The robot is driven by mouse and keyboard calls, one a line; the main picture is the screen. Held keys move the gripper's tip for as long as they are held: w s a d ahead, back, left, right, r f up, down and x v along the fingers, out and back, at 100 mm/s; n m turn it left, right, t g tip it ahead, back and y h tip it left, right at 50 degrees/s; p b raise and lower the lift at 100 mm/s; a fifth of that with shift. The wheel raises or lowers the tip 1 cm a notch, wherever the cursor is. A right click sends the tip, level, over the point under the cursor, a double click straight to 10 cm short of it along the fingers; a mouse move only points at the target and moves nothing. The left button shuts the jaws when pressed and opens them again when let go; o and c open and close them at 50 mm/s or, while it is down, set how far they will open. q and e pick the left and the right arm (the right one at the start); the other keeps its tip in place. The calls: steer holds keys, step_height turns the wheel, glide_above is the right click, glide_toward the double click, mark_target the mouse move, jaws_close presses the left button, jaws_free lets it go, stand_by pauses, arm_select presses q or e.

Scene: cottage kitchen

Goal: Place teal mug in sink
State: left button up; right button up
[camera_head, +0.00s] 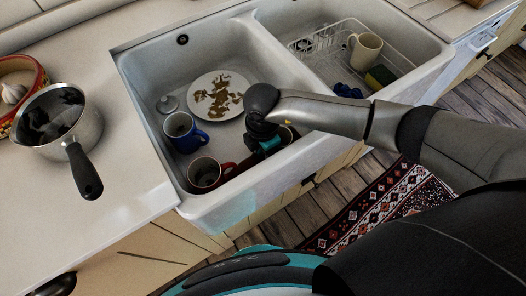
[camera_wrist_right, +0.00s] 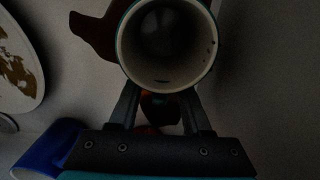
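The teal mug (camera_wrist_right: 166,45) has a pale inside and a thin teal rim. In the right wrist view its opening faces the camera, just beyond the fingers. In the head view it is mostly hidden behind my right wrist. My right gripper (camera_wrist_right: 160,98) reaches down into the left basin of the sink (camera_head: 143,98). Its fingers are apart and meet the mug's near side; the mug hides their tips, so I cannot tell whether they grip. My left gripper is not in view.
The left basin holds a plate with brown scraps (camera_head: 205,104), a blue mug (camera_head: 181,127) and a red mug (camera_head: 204,172). The right basin holds a wire rack (camera_head: 325,42) and a beige mug (camera_head: 365,47). A saucepan (camera_head: 88,130) stands on the left counter.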

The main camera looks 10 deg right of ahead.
step_height(320, 180, up, 12)
steer(key=p, duration=0.3)
steer(key=shift+f, duration=0.15)
steer(key=shift+r, duration=0.3)
stand_by(0.3)
